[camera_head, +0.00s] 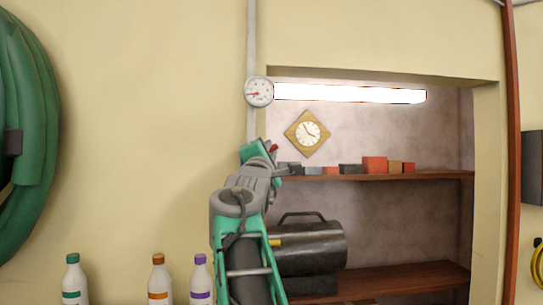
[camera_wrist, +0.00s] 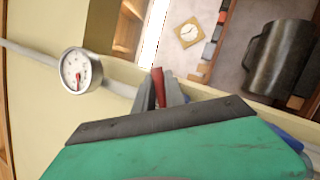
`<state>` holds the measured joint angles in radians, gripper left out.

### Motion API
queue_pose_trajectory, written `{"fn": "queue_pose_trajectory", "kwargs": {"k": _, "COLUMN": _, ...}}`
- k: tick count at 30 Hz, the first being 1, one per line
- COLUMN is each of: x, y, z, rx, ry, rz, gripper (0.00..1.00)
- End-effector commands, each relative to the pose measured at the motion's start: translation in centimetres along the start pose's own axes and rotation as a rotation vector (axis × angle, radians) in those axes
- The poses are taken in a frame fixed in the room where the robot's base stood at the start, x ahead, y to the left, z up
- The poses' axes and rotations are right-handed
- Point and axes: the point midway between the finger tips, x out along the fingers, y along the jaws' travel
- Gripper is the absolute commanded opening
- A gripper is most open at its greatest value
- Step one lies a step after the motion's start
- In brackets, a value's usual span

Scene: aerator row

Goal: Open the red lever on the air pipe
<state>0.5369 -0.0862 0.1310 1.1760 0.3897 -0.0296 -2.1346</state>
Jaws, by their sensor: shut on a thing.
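The red lever (camera_wrist: 158,84) shows in the wrist view between the fingers of my gripper (camera_wrist: 160,92), which is shut on it. In the head view a bit of the red lever (camera_head: 273,148) shows at the end of my gripper (camera_head: 272,158). The grey air pipe (camera_head: 252,40) runs up the wall in the head view; it crosses the wrist view as a pale pipe (camera_wrist: 30,53). A round gauge (camera_head: 259,92) sits on the pipe above my gripper and also shows in the wrist view (camera_wrist: 80,71). My arm hides the lower pipe and the valve body.
Right of the pipe is a recessed alcove with a shelf (camera_head: 420,176) of small boxes, a clock (camera_head: 307,132) and a dark cylindrical machine (camera_head: 315,247). A green hose coil (camera_head: 30,120) hangs at left. Several bottles (camera_head: 159,280) stand below; the wall between is clear.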

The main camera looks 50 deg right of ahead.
Motion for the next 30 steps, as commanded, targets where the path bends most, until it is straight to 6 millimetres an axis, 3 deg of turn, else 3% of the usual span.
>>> {"fn": "queue_pose_trajectory", "kwargs": {"k": 14, "x": 0.03, "y": 0.02, "z": 0.02, "rx": -0.017, "ry": 0.004, "rz": 0.006, "gripper": 0.00}}
{"fn": "queue_pose_trajectory", "kwargs": {"k": 15, "x": 0.03, "y": 0.02, "z": 0.02, "rx": -0.017, "ry": 0.004, "rz": 0.006, "gripper": 0.18}}
{"fn": "queue_pose_trajectory", "kwargs": {"k": 21, "x": 0.02, "y": 0.02, "z": 0.05, "rx": -0.017, "ry": 0.003, "rz": 0.005, "gripper": 0.34}}
{"fn": "queue_pose_trajectory", "kwargs": {"k": 30, "x": -0.27, "y": -0.05, "z": 0.03, "rx": -0.016, "ry": 0.003, "rz": 0.006, "gripper": 0.36}}
